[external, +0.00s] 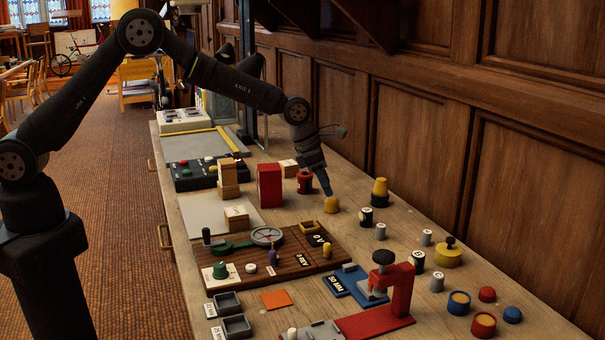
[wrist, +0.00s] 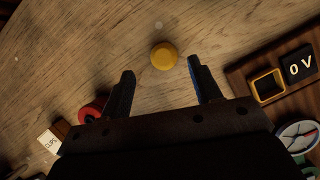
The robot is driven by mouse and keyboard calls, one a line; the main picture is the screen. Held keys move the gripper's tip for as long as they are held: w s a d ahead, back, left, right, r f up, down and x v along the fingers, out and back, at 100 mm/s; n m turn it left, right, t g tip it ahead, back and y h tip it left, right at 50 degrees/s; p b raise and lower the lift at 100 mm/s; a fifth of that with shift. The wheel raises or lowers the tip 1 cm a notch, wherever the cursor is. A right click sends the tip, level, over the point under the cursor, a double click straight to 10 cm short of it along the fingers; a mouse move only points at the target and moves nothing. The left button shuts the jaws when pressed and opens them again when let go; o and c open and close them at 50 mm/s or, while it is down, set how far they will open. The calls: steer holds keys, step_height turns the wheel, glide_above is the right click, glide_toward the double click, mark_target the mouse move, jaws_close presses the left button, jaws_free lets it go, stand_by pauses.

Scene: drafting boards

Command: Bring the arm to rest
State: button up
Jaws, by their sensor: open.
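My gripper (external: 326,188) hangs from the arm over the far middle part of the bench, pointing down. In the wrist view its two dark fingers (wrist: 160,82) stand wide apart with nothing held between them. A yellow round piece (external: 331,205) sits on the wood just by the fingertips in the external view. In the wrist view the yellow piece (wrist: 164,56) lies ahead of the gap between the fingers, apart from both.
A red block (external: 270,186) and a red canister (external: 304,182) stand left of the gripper. A yellow-topped black piece (external: 379,192) and several small cylinders stand right. A brown board (external: 295,270) with a dial and a red press (external: 400,290) are nearer. Wood panelling borders the right.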

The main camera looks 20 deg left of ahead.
mark_target(331, 198)
steer(key=x, duration=0.6)
step_height(331, 198, up, 9)
steer(key=shift+f, duration=0.1)
steer(key=s+a+r+m+g, duration=0.1)
steer(key=s+a+r+m, duration=0.15)
steer(key=s+a, duration=0.65)
steer(key=s+a+r+m+g, duration=0.1)
steer(key=s+a+m, duration=0.3)
steer(key=s+a, duration=0.45)
steer(key=s+a+m+g, duration=0.1)
steer(key=s+a+m, duration=0.1)
steer(key=s+a, duration=0.9)
steer(key=shift+m+h, duration=0.25)
steer(key=shift+h, duration=0.05)
steer(key=shift+w+a+f, duration=0.2)
steer(key=shift+w+f, duration=0.45)
steer(key=shift+w, duration=0.25)
steer(key=shift+w+a+f, duration=0.15)
steer(key=shift+w+f, duration=0.5)
steer(key=shift+w, duration=0.3)
